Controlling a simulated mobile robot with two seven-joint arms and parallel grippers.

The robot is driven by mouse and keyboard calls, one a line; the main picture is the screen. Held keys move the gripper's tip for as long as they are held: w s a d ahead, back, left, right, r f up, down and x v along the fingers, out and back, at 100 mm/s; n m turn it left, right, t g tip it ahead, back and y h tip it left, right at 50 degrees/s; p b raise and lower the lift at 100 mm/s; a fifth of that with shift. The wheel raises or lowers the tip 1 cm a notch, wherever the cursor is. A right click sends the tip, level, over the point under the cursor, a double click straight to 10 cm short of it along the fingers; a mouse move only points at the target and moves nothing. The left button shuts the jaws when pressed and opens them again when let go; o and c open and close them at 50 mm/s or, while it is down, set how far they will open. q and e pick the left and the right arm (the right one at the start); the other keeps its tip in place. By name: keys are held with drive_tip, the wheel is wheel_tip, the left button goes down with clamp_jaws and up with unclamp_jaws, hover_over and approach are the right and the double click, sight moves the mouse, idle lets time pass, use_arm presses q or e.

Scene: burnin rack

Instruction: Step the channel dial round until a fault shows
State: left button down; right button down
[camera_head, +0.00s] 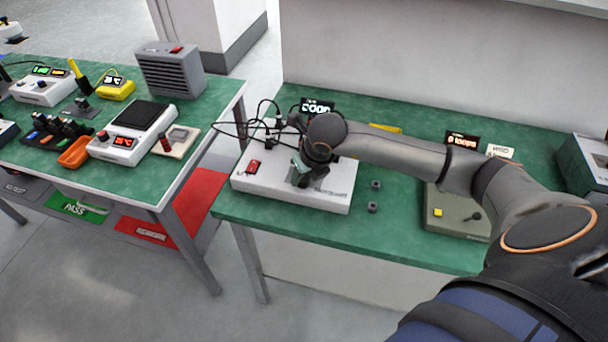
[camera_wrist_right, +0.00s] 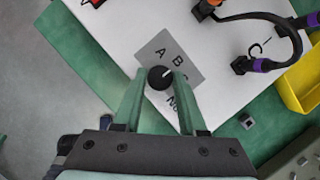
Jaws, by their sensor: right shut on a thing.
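The channel dial (camera_wrist_right: 160,77) is a round black knob with a pale mark, on a grey letter plate (camera_wrist_right: 172,50) in the right wrist view. The letters A and B show beyond the knob; other lettering is partly covered by a finger. My right gripper (camera_wrist_right: 160,80) is shut on the dial, one green finger on each side. In the head view my right gripper (camera_head: 303,172) reaches down onto the white box (camera_head: 325,200) and hides the dial. A small display (camera_head: 316,106) stands behind the box; its text is too small to read surely. My left gripper is not in view.
A red switch (camera_head: 253,166) is on the box's left side. Black cables (camera_head: 268,112) rise at its back. Two small grey blocks (camera_head: 374,185) lie to its right, before a grey-green unit (camera_head: 450,212). A second green bench (camera_head: 215,105) with instruments stands left, across a gap.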

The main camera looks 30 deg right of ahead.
drive_tip(key=shift+c, duration=2.3)
unclamp_jaws()
drive_tip(key=shift+r, duration=0.15)
drive_tip(key=v, duration=1.2)
drive_tip(key=shift+r+b, duration=0.2)
drive_tip(key=shift+b, duration=0.15)
